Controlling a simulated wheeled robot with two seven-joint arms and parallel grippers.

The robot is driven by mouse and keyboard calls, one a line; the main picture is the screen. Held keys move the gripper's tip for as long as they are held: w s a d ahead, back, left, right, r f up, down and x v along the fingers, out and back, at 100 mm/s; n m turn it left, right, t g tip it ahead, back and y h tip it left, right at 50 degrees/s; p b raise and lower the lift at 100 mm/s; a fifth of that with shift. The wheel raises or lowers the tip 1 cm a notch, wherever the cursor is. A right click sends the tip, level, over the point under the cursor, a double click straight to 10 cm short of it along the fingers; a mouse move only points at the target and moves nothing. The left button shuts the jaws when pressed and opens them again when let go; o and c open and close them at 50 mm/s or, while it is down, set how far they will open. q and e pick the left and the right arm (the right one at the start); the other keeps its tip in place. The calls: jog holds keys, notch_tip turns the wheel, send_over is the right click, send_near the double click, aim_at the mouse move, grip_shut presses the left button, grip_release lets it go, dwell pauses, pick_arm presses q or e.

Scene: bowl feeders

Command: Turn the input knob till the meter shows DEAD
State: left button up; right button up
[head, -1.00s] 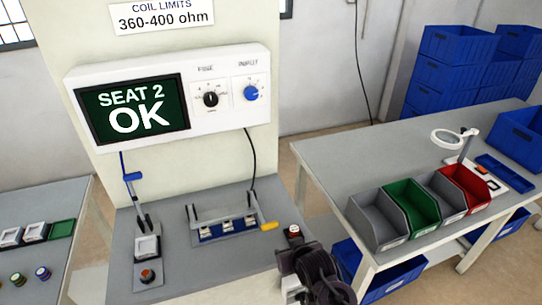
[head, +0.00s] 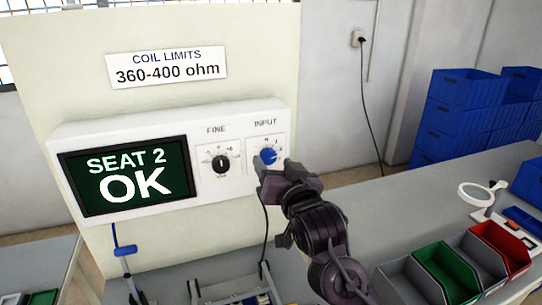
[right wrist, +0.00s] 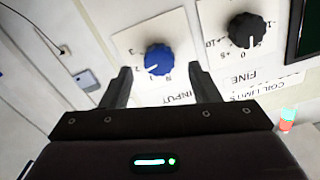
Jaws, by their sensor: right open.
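The blue input knob (head: 268,156) sits on a white plate at the right end of the meter (head: 60,150). The meter's dark green screen (head: 128,176) reads "SEAT 2 OK". My right gripper (head: 270,164) is in front of the input knob, just below it in the head view. In the right wrist view the open fingers (right wrist: 160,84) stand on either side of the blue knob (right wrist: 158,58), with the knob a little beyond the tips; I see no contact. My left gripper is not in view.
The black fine knob (head: 221,163) is left of the input knob and also shows in the right wrist view (right wrist: 246,30). A coil limits sign (head: 167,67) reads 360-400 ohm. Red, green and grey bins (head: 500,245) stand on the right table. A black cable hangs below the meter.

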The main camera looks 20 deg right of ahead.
aim_at(268, 156)
jog(key=shift+w+f, duration=0.1)
jog(key=shift+w, duration=1.3)
jog(key=c, duration=1)
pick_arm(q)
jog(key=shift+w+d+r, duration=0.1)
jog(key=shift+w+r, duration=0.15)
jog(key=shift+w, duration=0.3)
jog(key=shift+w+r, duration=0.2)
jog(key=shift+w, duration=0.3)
pick_arm(e)
jog(key=shift+o, duration=0.2)
pick_arm(q)
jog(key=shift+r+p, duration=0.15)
jog(key=shift+p, duration=0.2)
pick_arm(e)
jog(key=shift+m, duration=0.3)
jog(key=m+p, duration=0.1)
jog(key=m, duration=0.2)
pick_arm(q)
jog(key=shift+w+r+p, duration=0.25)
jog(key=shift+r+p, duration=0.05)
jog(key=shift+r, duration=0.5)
pick_arm(e)
jog(key=shift+m, duration=2)
